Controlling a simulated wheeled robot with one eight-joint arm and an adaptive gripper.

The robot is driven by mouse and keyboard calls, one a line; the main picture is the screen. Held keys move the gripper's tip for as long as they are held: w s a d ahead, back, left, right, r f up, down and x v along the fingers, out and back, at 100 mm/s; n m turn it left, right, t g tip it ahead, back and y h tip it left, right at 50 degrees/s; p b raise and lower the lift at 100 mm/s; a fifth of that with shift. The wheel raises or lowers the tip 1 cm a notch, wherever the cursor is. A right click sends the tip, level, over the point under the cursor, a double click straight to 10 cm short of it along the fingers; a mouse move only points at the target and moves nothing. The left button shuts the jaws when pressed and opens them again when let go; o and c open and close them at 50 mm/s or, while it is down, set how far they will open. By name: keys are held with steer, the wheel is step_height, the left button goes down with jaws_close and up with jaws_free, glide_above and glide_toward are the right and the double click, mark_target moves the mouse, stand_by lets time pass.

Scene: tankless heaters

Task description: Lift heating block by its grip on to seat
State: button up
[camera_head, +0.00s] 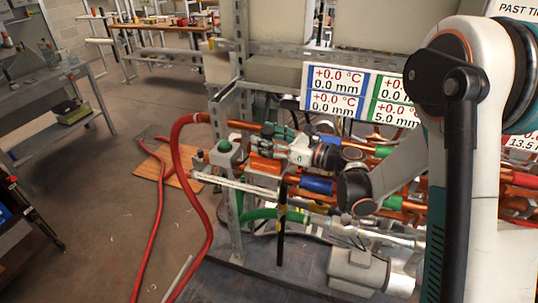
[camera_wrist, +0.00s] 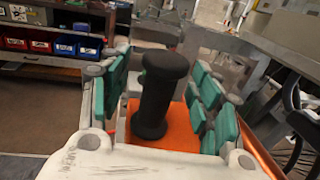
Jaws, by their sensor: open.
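The heating block is an orange block (camera_wrist: 182,128) with an upright black grip (camera_wrist: 160,95) in the wrist view. The grip stands between the green-padded fingers of my gripper (camera_wrist: 163,78), with visible space on both sides. My gripper is open and holds nothing. In the head view, my gripper (camera_head: 276,146) is beside the copper pipes, and the orange block (camera_head: 264,164) shows just below its fingers. The grip is hard to make out there. I cannot tell which part is the seat.
Copper pipes (camera_head: 405,203) and a metal frame (camera_head: 235,195) crowd the space around my gripper. A green button (camera_head: 224,146) is close on the left. Red hoses (camera_head: 182,170) hang left of the frame. White readout panels (camera_head: 334,92) are behind. Open floor lies farther left.

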jaws_close()
stand_by(0.3)
steer(key=shift+r, duration=0.15)
step_height(320, 180, up, 20)
steer(key=p, duration=0.6)
